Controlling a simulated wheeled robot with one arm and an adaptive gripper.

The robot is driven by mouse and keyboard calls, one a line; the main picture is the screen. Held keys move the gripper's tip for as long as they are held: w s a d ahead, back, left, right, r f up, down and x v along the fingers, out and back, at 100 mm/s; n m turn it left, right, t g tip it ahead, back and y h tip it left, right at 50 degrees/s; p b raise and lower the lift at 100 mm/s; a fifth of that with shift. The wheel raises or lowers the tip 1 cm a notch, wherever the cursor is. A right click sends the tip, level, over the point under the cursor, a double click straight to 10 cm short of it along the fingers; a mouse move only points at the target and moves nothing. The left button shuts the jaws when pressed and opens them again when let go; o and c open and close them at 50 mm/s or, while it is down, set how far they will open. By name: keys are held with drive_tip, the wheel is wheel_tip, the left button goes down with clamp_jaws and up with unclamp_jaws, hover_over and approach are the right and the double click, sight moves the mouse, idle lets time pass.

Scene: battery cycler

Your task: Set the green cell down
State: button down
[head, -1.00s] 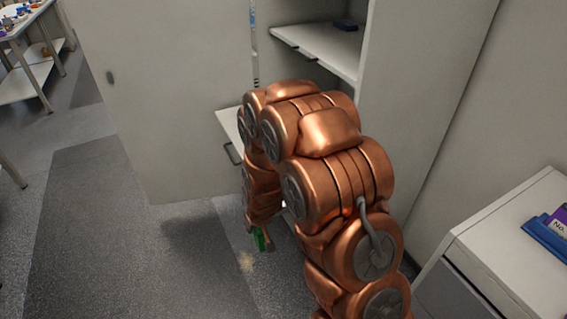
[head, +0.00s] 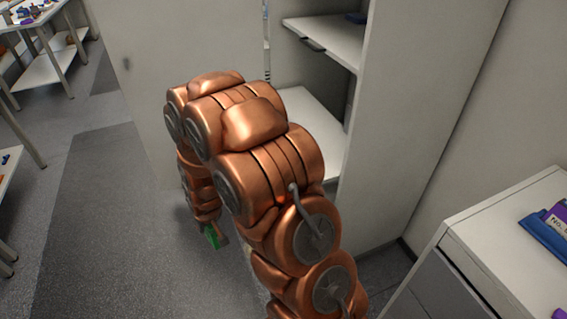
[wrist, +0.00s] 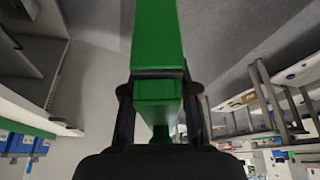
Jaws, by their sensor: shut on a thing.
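The green cell (wrist: 157,38) is a green block that fills the upper middle of the wrist view. My gripper (wrist: 157,75) is shut on it, with a dark finger on each side. In the head view the cell (head: 210,236) shows as a small green piece at the lower end of my copper-coloured arm, above the grey floor. The arm hides most of my gripper there. I cannot tell the exact height of the cell above the floor.
An open white cabinet (head: 400,120) with shelves (head: 330,40) stands behind my arm. A white drawer unit (head: 490,240) at the right bears a blue tray (head: 548,236). Tables (head: 48,70) with small items stand at the left. The floor (head: 100,230) between is clear.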

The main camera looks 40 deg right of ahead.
drive_tip(key=d+r+m+h+b, duration=0.1)
drive_tip(key=d+r+b, duration=0.15)
drive_tip(key=d, duration=0.75)
drive_tip(key=d+r+m+b, duration=0.15)
drive_tip(key=d+b, duration=0.25)
drive_tip(key=d, duration=0.5)
drive_tip(key=s+d+r+b, duration=0.2)
drive_tip(key=s+d+r, duration=0.1)
drive_tip(key=s+d, duration=0.3)
drive_tip(key=s+d+r+b, duration=0.2)
drive_tip(key=s+d+r, duration=0.15)
drive_tip(key=d, duration=0.45)
drive_tip(key=w+d+f+p, duration=0.1)
drive_tip(key=w+d+p, duration=0.5)
drive_tip(key=w, duration=0.7)
drive_tip(key=shift+w+d+f+m+p, duration=0.35)
drive_tip(key=shift+w+d+m, duration=0.1)
drive_tip(key=shift+d, duration=0.6)
drive_tip(key=shift+f, duration=1.6)
drive_tip(key=shift+f, duration=0.25)
drive_tip(key=c, duration=0.9)
unclamp_jaws()
